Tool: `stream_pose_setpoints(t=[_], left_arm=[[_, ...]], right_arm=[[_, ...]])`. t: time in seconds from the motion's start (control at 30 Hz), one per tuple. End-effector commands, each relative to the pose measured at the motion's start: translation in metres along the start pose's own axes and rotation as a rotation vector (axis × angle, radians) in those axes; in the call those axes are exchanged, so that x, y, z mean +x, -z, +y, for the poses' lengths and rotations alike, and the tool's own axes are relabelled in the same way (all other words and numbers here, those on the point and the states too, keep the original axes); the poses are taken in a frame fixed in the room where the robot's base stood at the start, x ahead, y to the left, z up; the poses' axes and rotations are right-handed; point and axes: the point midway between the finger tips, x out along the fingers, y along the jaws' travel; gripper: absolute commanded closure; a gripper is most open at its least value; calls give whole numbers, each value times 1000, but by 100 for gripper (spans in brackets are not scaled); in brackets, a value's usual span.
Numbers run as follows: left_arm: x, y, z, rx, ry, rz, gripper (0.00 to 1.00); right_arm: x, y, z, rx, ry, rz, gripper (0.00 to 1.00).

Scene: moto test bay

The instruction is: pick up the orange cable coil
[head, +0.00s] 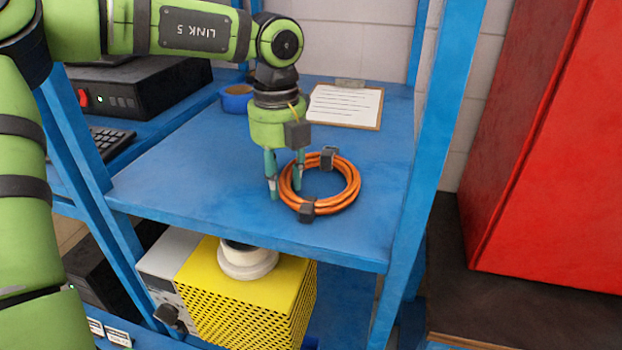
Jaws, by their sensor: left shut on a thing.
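The orange cable coil (348,198) lies flat on the blue shelf (190,190), with dark ties at its back and front. My left gripper (284,185) points down at the coil's left side. One teal finger is outside the ring and the other is inside it, and the fingers are shut on the coil's left strands. The coil appears to be at shelf level; I cannot tell whether it is lifted. My right gripper is not in view.
A clipboard (345,105) and a blue tape roll (236,98) lie behind the coil. Blue rack posts (435,150) stand at the sides. A yellow perforated unit (250,305) with a white roll (247,262) is below. A red cabinet (560,160) stands right.

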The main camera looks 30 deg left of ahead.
Motion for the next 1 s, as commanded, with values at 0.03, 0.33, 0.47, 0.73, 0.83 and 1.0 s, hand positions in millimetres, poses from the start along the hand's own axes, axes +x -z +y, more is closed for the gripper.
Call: stream_pose_setpoints(t=[0.03, 0.33, 0.47, 0.73, 0.83, 1.0], left_arm=[[0, -1, 0, -1, 1, -2, 100], [-18, -1, -1, -1, 4, -6, 100], [-41, 4, 2, 0, 5, -6, 100], [-76, 58, 34, 2, 5, -7, 100], [-89, 75, 44, 1, 3, -5, 100], [-104, 93, 54, 0, 2, -3, 100]], right_arm=[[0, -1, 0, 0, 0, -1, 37], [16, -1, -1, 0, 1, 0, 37], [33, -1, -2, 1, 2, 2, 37], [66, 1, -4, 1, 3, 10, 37], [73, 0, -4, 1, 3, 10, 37], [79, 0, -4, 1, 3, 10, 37]])
